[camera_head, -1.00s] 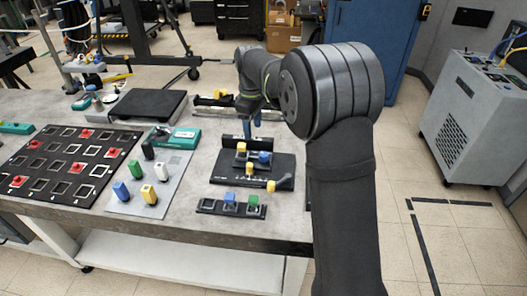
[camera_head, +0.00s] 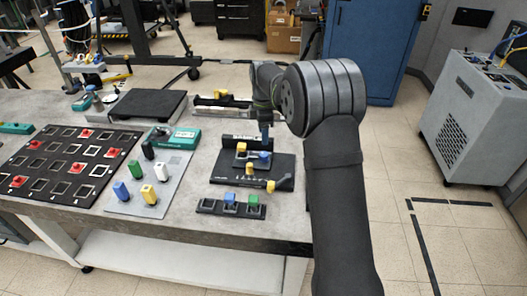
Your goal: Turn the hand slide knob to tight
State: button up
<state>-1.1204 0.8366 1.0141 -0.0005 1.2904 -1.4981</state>
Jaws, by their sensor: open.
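A black fixture (camera_head: 225,182) lies on the table right of centre. It carries a yellow knob (camera_head: 241,147) at its back, a blue knob (camera_head: 264,155) beside it, a yellow knob (camera_head: 249,168) in the middle and a yellow-tipped handle (camera_head: 281,186) at its front right. I cannot read which one is marked as the hand slide knob or where tight is. My gripper (camera_head: 265,142) points down just above and behind the blue knob, open. Its fingertips are small, and I cannot tell whether they touch or straddle the blue knob.
A strip (camera_head: 206,206) with blue and green blocks lies in front of the fixture. A grey plate (camera_head: 152,207) with several coloured pegs stands left, beside a black board (camera_head: 62,188) with red squares. A teal device (camera_head: 186,138) and a dark platform (camera_head: 148,104) are behind.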

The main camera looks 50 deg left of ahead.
aim_at(264, 154)
notch_tip(264, 154, down, 9)
jog(key=shift+r, duration=0.1)
dwell(0.3)
jog(key=c, duration=1)
